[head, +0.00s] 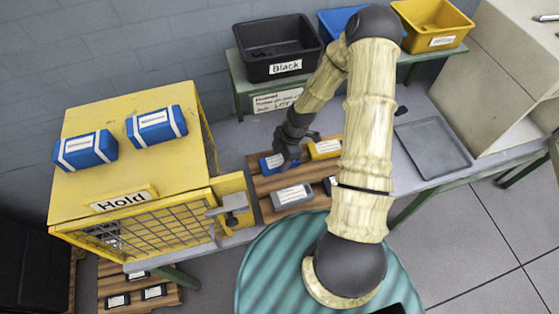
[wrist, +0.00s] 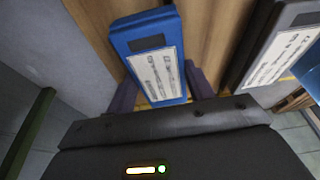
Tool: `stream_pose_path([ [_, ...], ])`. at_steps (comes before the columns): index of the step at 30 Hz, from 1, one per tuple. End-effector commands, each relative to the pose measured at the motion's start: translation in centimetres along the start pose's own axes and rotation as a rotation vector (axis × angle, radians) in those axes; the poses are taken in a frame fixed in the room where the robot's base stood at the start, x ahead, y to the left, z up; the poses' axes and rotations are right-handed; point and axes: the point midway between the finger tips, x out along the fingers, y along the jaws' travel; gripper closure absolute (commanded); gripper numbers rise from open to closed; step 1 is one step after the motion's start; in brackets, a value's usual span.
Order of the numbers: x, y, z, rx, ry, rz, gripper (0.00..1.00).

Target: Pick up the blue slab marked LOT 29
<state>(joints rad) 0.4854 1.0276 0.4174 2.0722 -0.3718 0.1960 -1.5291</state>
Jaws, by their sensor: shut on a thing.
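A blue slab (head: 268,165) with a white label lies on the slatted wooden board (head: 262,187) on the bench. In the wrist view the blue slab (wrist: 148,32) sits between the two dark fingers; its label print is too blurred to read. My gripper (head: 285,153) is shut on this slab, and the fingers flank its near end in the wrist view (wrist: 162,92). The slab appears to be at board level; I cannot tell whether it is lifted. Two more blue slabs, (head: 86,150) and (head: 156,127), lie on the yellow Hold cage (head: 110,195), labels unreadable.
A grey slab (head: 293,196) and a yellow slab (head: 325,149) lie close by on the board. Behind stand a black bin (head: 280,50), a blue bin (head: 334,22) and a yellow bin (head: 432,22). A grey tray (head: 433,148) is empty at right.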

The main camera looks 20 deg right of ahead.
Motion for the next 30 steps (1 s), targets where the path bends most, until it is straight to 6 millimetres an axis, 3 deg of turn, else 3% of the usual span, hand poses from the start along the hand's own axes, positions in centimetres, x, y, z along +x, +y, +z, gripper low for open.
stream_pose_path([
  [8, -1.2, 0.1, -0.3, -0.001, 0.000, 0.004, 0.78],
  [22, -8.7, 0.1, -2.6, 0.000, -0.001, 0.004, 0.78],
  [30, -9.6, 0.0, -3.0, 0.000, 0.000, 0.001, 0.78],
])
